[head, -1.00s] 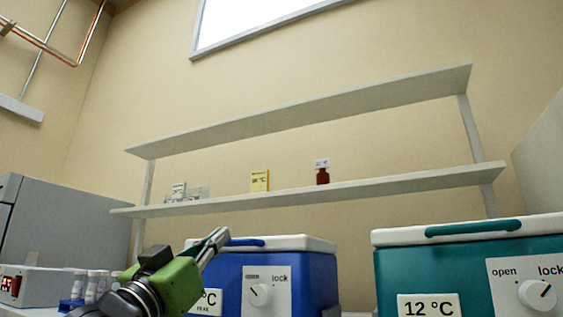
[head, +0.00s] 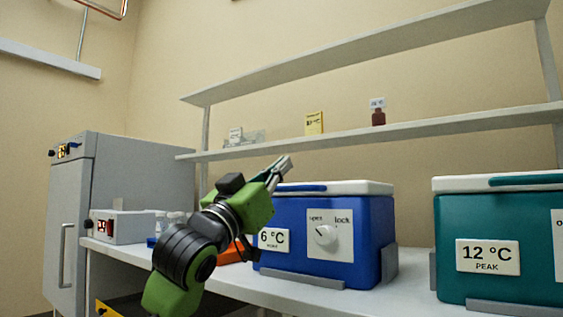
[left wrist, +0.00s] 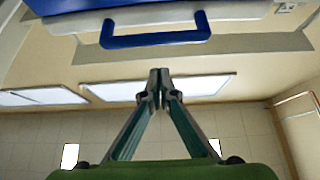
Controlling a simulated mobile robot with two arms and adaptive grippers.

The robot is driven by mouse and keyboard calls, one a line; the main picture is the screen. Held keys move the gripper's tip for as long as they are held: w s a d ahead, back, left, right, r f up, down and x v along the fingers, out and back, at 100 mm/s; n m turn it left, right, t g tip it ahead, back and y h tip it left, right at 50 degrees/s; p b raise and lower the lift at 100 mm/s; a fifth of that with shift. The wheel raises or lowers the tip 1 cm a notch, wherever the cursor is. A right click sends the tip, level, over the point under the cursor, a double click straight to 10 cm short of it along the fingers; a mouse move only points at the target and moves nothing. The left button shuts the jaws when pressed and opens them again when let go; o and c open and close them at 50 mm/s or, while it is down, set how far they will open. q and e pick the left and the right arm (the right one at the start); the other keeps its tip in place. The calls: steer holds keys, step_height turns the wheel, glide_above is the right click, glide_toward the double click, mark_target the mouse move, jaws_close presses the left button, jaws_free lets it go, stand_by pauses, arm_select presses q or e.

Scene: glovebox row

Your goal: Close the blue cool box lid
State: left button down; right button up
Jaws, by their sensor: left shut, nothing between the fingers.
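The blue cool box (head: 340,262) stands on the bench in the head view, with a "6 °C" label and a dial marked open and lock. Its white lid (head: 350,187) lies flat along the top of the body, with a blue handle (head: 303,188). My left gripper (head: 284,166) is shut and empty, just above the lid's left end in the picture; I cannot tell if it touches. In the left wrist view, the shut fingertips (left wrist: 159,80) are apart from the blue handle (left wrist: 155,38). My right gripper is not in view.
A teal cool box (head: 450,240) labelled "12 °C" stands to the right. A grey cabinet (head: 120,180) and a small instrument (head: 122,228) with a red display are at left. A shelf (head: 400,130) with small containers hangs above.

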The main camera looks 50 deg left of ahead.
arm_select(q)
steer(key=b+v, duration=0.2)
steer(key=v, duration=0.8)
steer(key=shift+r, duration=0.25)
steer(key=shift+s, duration=0.1)
